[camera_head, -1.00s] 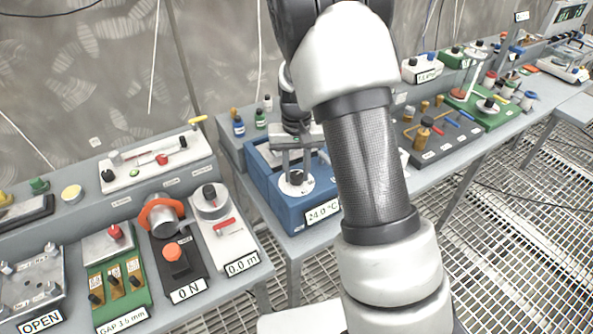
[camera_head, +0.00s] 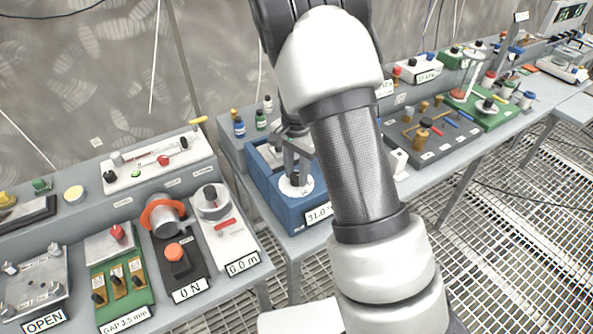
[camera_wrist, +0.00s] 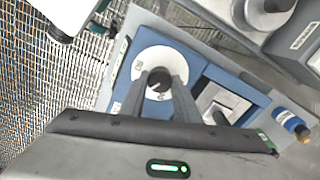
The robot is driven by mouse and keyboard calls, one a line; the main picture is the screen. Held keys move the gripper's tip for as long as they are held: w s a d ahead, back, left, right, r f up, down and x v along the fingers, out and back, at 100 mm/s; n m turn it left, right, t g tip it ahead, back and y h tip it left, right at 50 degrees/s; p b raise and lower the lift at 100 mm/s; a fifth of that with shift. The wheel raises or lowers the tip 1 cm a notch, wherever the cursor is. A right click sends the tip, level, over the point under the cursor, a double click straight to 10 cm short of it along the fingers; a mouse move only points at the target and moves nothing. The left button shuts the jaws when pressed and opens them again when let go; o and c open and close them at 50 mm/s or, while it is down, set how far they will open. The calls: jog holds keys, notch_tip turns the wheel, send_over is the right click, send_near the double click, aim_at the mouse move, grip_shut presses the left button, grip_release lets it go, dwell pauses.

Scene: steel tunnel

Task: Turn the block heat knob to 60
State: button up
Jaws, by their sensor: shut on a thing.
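The block heat knob (camera_wrist: 158,80) is a dark knob on a round white dial (camera_wrist: 148,62), on top of a blue heater box (camera_head: 284,212). In the wrist view my gripper (camera_wrist: 163,84) has both fingers around the knob, shut on it. In the head view my gripper (camera_head: 296,178) comes down onto the white dial, and the knob is mostly hidden by the fingers. The display (camera_head: 317,214) on the front of the box reads about 31 °C, its right end hidden by my arm.
Left of the box stands a white unit (camera_head: 222,222) showing 0.0 m, beside a black unit with an orange button (camera_head: 174,252). Small blue-labelled and green bottles (camera_head: 239,127) stand behind the box.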

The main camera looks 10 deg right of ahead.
aim_at(297, 175)
jog(key=shift+m, duration=0.4)
jog(key=o, duration=1)
jog(key=shift+o, duration=0.2)
notch_tip(297, 175, up, 18)
jog(key=shift+f, duration=0.25)
jog(key=s+r+n+t+y, duration=0.1)
jog(key=s+r+n+t, duration=0.3)
jog(key=s+r, duration=0.65)
jog(key=s+f+n+t+h, duration=0.1)
jog(key=s+n, duration=0.6)
jog(key=s, duration=0.7)
jog(key=shift+d+f+t, duration=0.2)
jog(key=shift+f+t, duration=0.1)
jog(key=shift+f, duration=0.1)
